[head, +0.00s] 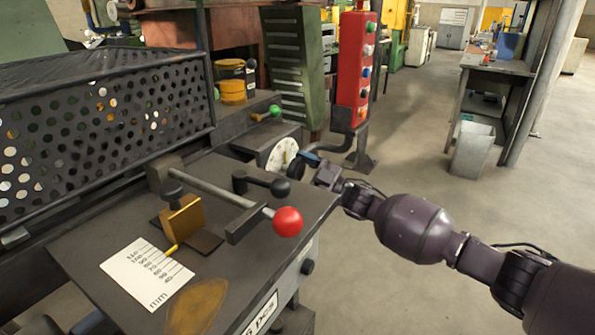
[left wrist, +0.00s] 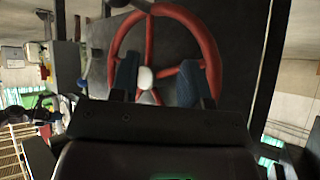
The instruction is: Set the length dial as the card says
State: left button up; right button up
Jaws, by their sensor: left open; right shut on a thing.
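The white round dial (head: 283,153) is on the front of the machine, its face partly hidden and its marks too small to read. My right gripper (head: 306,161) is at the dial's right side, shut on a dark knob (head: 296,168) beside the face. A white card-like plate (head: 147,275) with a scale marked mm lies on the machine top, with a yellow pointer at its right edge. No other card can be made out. My left gripper (left wrist: 158,82) shows in the left wrist view, open, its two fingers before a red handwheel (left wrist: 207,38).
A lever with a red ball (head: 287,221) and a short black-knobbed lever (head: 280,187) stand on the machine top near my right gripper. A red button post (head: 356,70) stands behind it. A perforated guard (head: 100,125) is at left.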

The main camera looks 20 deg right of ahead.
jog(key=n, duration=0.2)
jog(key=n+g, duration=0.1)
jog(key=shift+n+g+y, duration=0.3)
jog(key=shift+n, duration=0.1)
jog(key=n+g, duration=0.2)
jog(key=n, duration=0.3)
jog(key=shift+s+a+f, duration=0.1)
jog(key=shift+n+g, duration=0.4)
jog(key=shift+n, duration=0.4)
jog(key=shift+f+n+h, duration=0.1)
jog(key=shift+n+h, duration=0.3)
jog(key=o, duration=0.9)
jog(key=shift+p, duration=0.3)
